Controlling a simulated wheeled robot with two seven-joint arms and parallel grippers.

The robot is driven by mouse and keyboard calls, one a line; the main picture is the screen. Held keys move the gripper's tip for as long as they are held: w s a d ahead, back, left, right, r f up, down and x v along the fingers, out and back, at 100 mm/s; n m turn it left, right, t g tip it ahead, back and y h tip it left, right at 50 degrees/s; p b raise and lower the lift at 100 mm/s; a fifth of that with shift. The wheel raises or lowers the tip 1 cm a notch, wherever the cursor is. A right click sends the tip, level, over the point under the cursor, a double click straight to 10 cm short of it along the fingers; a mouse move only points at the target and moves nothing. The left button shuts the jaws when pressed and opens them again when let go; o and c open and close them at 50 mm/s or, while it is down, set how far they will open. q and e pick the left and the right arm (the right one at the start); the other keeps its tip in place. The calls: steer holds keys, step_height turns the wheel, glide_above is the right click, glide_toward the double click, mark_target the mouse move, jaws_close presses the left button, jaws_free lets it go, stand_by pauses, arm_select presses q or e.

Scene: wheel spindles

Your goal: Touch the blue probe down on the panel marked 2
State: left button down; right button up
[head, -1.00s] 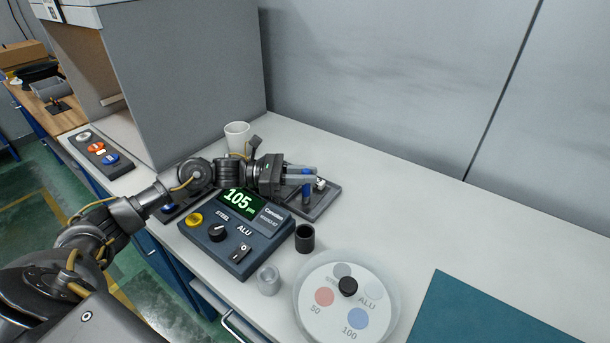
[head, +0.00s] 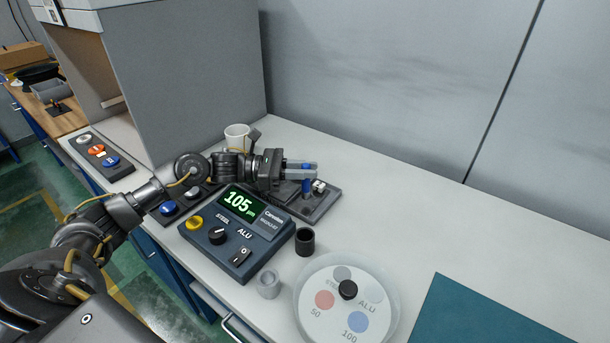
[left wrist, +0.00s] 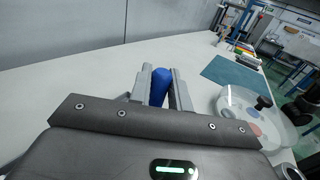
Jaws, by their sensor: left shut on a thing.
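My left gripper (head: 304,171) is shut on the blue probe (head: 306,187), which stands about upright between the fingers. The probe also shows as a blue rounded top between the fingers in the left wrist view (left wrist: 161,86). In the head view its lower end is over or on a dark tray (head: 325,206); I cannot tell whether it touches. No panel with a readable 2 shows; small marks on the tray are too small to read. My right gripper is not in view.
The gauge (head: 236,232) reads 105, with a knob between STEEL and ALU. A white mug (head: 237,132) stands behind the arm.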

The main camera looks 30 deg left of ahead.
arm_select(q)
steer(key=shift+r+p, duration=0.3)
steer(key=shift+r, duration=1.9)
